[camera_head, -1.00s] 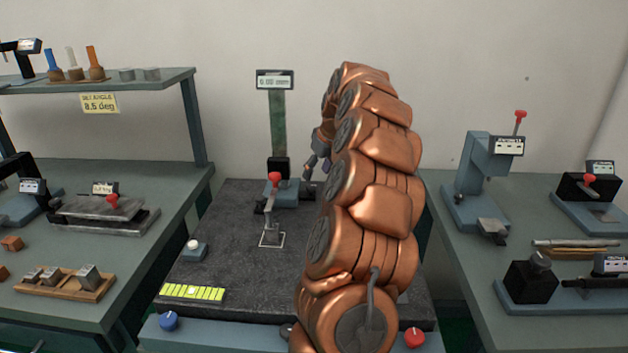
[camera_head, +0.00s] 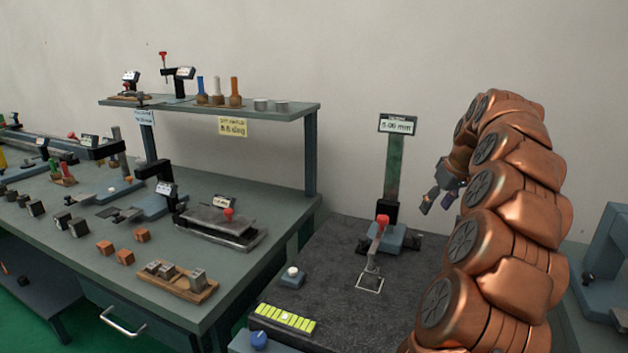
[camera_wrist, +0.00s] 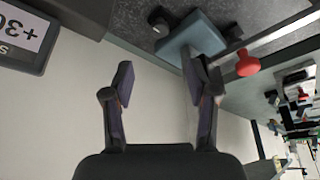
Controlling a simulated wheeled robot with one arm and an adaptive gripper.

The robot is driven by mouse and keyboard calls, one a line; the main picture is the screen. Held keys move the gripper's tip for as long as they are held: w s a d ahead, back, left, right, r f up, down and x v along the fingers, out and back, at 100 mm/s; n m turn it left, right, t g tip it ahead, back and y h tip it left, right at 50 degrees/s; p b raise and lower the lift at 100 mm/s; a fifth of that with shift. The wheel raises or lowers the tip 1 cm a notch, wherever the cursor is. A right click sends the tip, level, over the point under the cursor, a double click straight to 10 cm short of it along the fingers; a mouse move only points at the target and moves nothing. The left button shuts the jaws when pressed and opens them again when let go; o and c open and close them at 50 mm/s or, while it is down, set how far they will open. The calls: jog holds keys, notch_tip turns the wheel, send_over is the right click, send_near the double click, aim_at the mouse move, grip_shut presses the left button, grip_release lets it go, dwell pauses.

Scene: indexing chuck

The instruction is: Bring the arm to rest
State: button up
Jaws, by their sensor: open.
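My copper-coloured arm (camera_head: 500,210) rises at the right of the head view and bends over at the top. My gripper (camera_head: 437,207) hangs at its left side, to the right of the green post with the display. In the wrist view my gripper (camera_wrist: 160,85) shows two dark fingers spread apart with nothing between them. Near the fingertips there, a blue-grey block (camera_wrist: 192,38) and a red knob (camera_wrist: 248,64) show beyond the right finger. I cannot tell whether the finger touches anything.
A granite plate (camera_head: 330,305) holds a post with a display (camera_head: 397,124), a red-knobbed lever (camera_head: 382,222) and a white button (camera_head: 292,273). A bench (camera_head: 90,235) with fixtures, blocks and a raised shelf (camera_head: 205,109) stands at the left. Open wall lies above.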

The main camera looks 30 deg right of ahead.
jog(key=s+a+r+n+g+y+p, duration=0.1)
jog(key=s+a+p, duration=0.1)
jog(key=a, duration=1.3)
jog(key=s+a+r+n+g+y+p, duration=0.1)
jog(key=a+n+p, duration=0.1)
jog(key=a, duration=1.3)
jog(key=s+a+f+g+p, duration=0.2)
jog(key=s+a, duration=0.8)
jog(key=s+a+f+g+p, duration=0.1)
jog(key=s+f, duration=0.1)
jog(key=s, duration=0.6)
jog(key=s+a+f+m+g+h+p, duration=0.1)
jog(key=s+a+f, duration=0.1)
jog(key=s, duration=0.6)
jog(key=shift+a+f+m+p, duration=0.3)
jog(key=shift+f+p, duration=0.1)
jog(key=shift+f, duration=0.15)
